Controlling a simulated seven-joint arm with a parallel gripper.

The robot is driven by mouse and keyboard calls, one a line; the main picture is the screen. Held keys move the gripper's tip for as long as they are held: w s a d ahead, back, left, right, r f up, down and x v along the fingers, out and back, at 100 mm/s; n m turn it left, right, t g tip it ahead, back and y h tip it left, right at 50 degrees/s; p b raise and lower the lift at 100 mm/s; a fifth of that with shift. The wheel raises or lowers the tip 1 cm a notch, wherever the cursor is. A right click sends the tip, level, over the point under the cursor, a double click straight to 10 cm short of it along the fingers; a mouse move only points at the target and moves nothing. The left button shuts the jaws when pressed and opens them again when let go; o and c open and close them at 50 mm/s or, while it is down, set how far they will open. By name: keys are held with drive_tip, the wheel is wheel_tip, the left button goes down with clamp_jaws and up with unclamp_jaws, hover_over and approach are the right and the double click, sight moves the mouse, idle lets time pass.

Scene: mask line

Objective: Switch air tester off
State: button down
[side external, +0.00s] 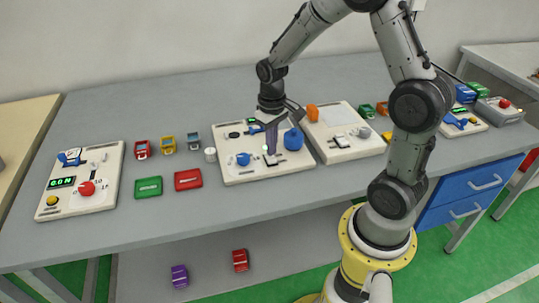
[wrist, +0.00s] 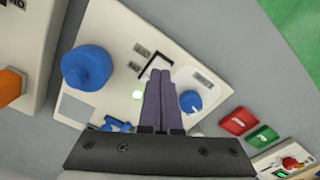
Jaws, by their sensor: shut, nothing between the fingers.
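A white panel (side external: 240,176), which seems to be the air tester, lies on the table below my gripper. It carries a large blue dome (side external: 293,139), also in the wrist view (wrist: 85,68), and a blue knob (side external: 243,159), also in the wrist view (wrist: 190,102). A black-framed switch (wrist: 143,50) is partly hidden behind my fingers.
A second panel with an orange part (side external: 312,113) stands close on the right. A panel with a red knob (side external: 87,188) lies at far left. The front table strip is clear.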

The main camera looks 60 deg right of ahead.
drive_tip(key=shift+f, duration=0.95)
idle(0.6)
drive_tip(key=shift+r, duration=3.5)
drive_tip(key=shift+w+a+r, duration=0.1)
drive_tip(key=shift+a, duration=0.05)
wheel_tip(320, 180, up, 7)
drive_tip(key=n+t, duration=0.1)
drive_tip(key=t, duration=0.1)
hover_over(271, 159)
drive_tip(key=a, duration=0.4)
drive_tip(key=s+a+r+n+t, duration=0.1)
drive_tip(key=s+a+r+t, duration=0.15)
drive_tip(key=s+r, duration=0.25)
drive_tip(key=s+a+n+t, duration=0.1)
drive_tip(key=s+a, duration=0.2)
drive_tip(key=s, duration=0.8)
drive_tip(key=shift+a+f, duration=0.2)
drive_tip(key=shift+f, duration=0.1)
